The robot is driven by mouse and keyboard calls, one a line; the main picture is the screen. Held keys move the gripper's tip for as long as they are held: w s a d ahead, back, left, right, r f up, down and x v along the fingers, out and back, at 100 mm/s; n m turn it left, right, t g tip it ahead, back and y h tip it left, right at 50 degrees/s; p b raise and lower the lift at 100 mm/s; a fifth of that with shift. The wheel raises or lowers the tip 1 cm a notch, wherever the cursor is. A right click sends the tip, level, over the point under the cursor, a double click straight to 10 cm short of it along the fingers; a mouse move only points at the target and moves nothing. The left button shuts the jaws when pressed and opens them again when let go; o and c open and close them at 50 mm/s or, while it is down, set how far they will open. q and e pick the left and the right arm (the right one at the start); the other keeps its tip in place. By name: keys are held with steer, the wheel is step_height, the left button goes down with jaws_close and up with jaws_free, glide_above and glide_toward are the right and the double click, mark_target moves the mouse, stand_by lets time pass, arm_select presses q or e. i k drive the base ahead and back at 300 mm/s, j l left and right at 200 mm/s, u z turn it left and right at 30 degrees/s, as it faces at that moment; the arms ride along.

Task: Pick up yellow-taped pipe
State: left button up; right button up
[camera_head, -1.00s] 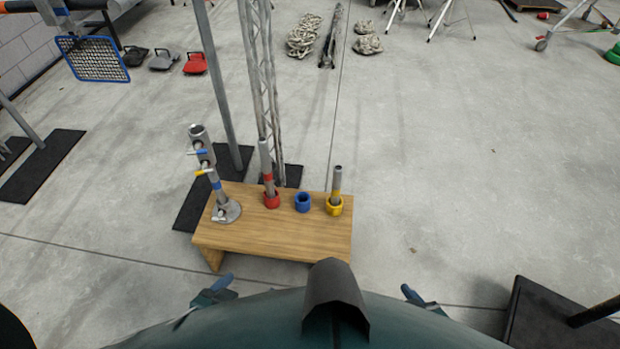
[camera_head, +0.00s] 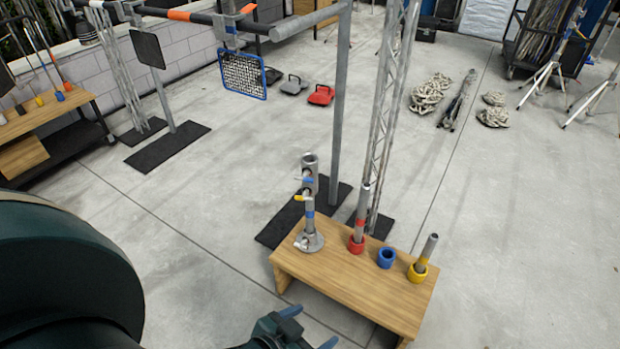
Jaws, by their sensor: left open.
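The yellow-taped pipe (camera_head: 430,248) is a short grey tube with a yellow band low down. It stands upright in a yellow ring holder (camera_head: 417,273) at the right end of a low wooden bench (camera_head: 350,287). My left gripper (camera_head: 309,327) is at the bottom edge of the view, its blue fingers spread and nothing between them. It is in front of the bench, to the left of and well apart from the pipe. Its lower part is cut off by the frame. My right gripper is not in view.
On the bench, a red-taped pipe (camera_head: 361,212) stands in a red holder, beside an empty blue holder (camera_head: 387,258). A lattice truss (camera_head: 386,110) and a grey post (camera_head: 339,100) rise behind. Floor right of the bench is clear.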

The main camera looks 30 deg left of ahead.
mark_target(433, 239)
steer(key=j, duration=0.2)
steer(key=i+j, duration=0.9)
steer(key=i+z, duration=0.05)
